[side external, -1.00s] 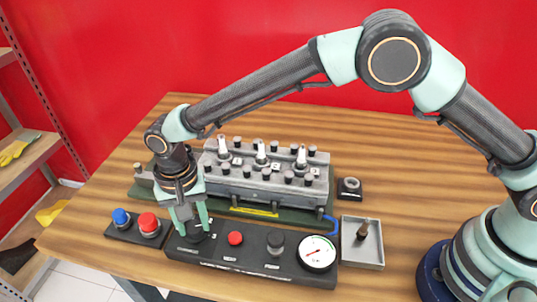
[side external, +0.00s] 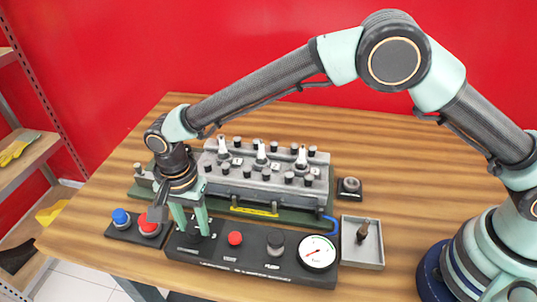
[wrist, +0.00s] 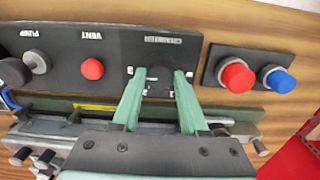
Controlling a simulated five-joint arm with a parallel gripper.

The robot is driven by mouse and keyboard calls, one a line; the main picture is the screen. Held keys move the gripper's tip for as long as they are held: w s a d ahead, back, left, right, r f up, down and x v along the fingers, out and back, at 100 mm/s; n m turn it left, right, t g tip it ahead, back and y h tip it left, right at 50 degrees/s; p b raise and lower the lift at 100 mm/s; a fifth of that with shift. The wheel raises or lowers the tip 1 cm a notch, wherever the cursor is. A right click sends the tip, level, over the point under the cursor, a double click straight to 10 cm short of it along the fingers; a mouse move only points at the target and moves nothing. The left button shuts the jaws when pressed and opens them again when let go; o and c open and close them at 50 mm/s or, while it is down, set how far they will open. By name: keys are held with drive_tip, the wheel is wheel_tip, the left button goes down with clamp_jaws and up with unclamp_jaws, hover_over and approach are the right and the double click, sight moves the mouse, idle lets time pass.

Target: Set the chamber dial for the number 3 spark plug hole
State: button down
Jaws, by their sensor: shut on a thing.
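The chamber dial (wrist: 161,80) is a dark round knob at one end of the black control box, under the label reading CHAMBER in the wrist view. My gripper (side external: 197,236) points down with its pale green fingers on either side of the dial, shut on it. The fingers (wrist: 160,82) also show in the wrist view, with small white marks on the panel around the dial. The fingers partly hide these marks, so I cannot read the dial's setting. The grey engine block (side external: 265,186) stands behind, with white-topped plugs and small number tags along its top.
The black control box (side external: 220,262) also carries a red vent button (side external: 235,239), a grey pump knob (side external: 275,239) and a white gauge (side external: 317,252). Left are red (side external: 149,223) and blue (side external: 121,216) buttons. Right is a grey tray (side external: 377,259) with a dark upright part (side external: 363,231).

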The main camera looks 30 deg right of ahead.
sight(194, 226)
drive_tip(key=shift+c, duration=2.2)
unclamp_jaws()
wheel_tip(194, 226, up, 12)
drive_tip(key=shift+r, duration=0.15)
drive_tip(key=d+r+n+t, duration=0.1)
drive_tip(key=d+r, duration=0.3)
drive_tip(key=d, duration=0.3)
drive_tip(key=d+r+n+t+y, duration=0.1)
drive_tip(key=d+r+n, duration=0.15)
drive_tip(key=d, duration=0.45)
drive_tip(key=d+r+n+t, duration=0.1)
drive_tip(key=d+r, duration=0.3)
drive_tip(key=d, duration=0.3)
drive_tip(key=s+d+f+n+t, duration=0.1)
drive_tip(key=s+d+n, duration=0.1)
drive_tip(key=s+d, duration=0.3)
drive_tip(key=s+d+n+t+h, duration=0.1)
drive_tip(key=s+d, duration=0.4)
drive_tip(key=d, duration=0.5)
drive_tip(key=shift+d+f+n+t, duration=0.15)
drive_tip(key=shift+f+n+t, duration=0.2)
drive_tip(key=shift+n, duration=0.5)
